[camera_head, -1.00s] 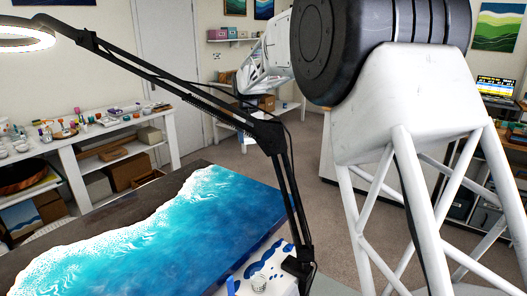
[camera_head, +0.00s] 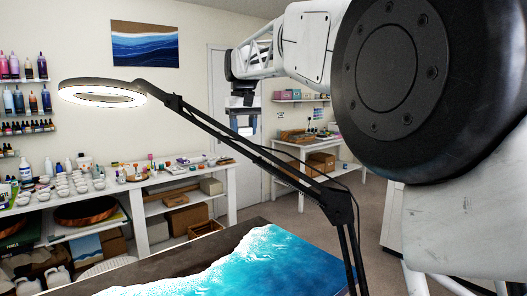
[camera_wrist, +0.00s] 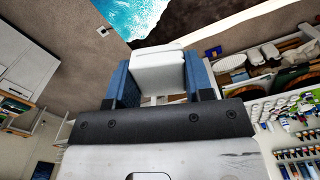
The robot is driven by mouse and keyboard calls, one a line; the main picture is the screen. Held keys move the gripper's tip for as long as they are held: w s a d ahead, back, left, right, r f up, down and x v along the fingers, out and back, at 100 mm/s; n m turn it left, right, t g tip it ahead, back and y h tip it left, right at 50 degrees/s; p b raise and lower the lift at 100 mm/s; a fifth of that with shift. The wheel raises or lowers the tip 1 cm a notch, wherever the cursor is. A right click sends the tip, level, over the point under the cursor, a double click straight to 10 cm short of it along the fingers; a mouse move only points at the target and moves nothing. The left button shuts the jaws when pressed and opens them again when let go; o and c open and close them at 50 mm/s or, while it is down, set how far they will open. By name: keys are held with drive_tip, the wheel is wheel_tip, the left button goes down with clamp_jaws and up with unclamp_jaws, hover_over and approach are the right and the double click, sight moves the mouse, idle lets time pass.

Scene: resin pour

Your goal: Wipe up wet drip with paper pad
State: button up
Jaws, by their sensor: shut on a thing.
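My gripper (camera_wrist: 158,62) is shut on a white paper pad (camera_wrist: 160,78), which sits between its two blue fingers in the wrist view. In the head view my gripper (camera_head: 243,120) hangs small and far off in front of the door, raised well above the table height. The wet drip cannot be made out in either current view. The blue and white wave panel (camera_head: 265,268) lies at the bottom of the head view. It also shows at the top of the wrist view (camera_wrist: 130,12), apart from the pad.
A black-armed ring lamp (camera_head: 103,93) reaches across the space over the panel. A white shelf bench (camera_head: 150,190) with cups, bottles and boxes stands along the left wall. Another white table (camera_head: 310,148) stands at the back right. Open floor lies between them.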

drive_tip(key=s+a+r+n, duration=0.1)
drive_tip(key=s+a+r, duration=0.3)
drive_tip(key=s+r, duration=0.1)
drive_tip(key=s+a+r, duration=0.4)
drive_tip(key=s+r, duration=0.1)
drive_tip(key=s+a+r+n, duration=0.1)
drive_tip(key=s+a+r, duration=0.3)
drive_tip(key=s+r, duration=0.1)
drive_tip(key=shift+s+a+r+n, duration=0.2)
drive_tip(key=shift+s+n, duration=0.1)
drive_tip(key=shift+s, duration=0.2)
drive_tip(key=s+a+f+m, duration=0.1)
drive_tip(key=s+a+f, duration=0.2)
drive_tip(key=s+f, duration=0.65)
drive_tip(key=s+a+f+m, duration=0.2)
drive_tip(key=s+f, duration=0.4)
drive_tip(key=f, duration=0.7)
drive_tip(key=s+a+f+m, duration=0.1)
drive_tip(key=s+a+f, duration=0.2)
drive_tip(key=s+f, duration=0.65)
drive_tip(key=s+d+f+m, duration=0.2)
drive_tip(key=s+d+f, duration=0.3)
drive_tip(key=s+f, duration=0.5)
drive_tip(key=s+d+f+m, duration=0.2)
drive_tip(key=s+d+f, duration=0.4)
drive_tip(key=s+f, duration=0.4)
wheel_tip(320, 180, down, 6)
drive_tip(key=shift+s+f, duration=0.2)
drive_tip(key=shift+s, duration=0.15)
drive_tip(key=shift+d, duration=0.1)
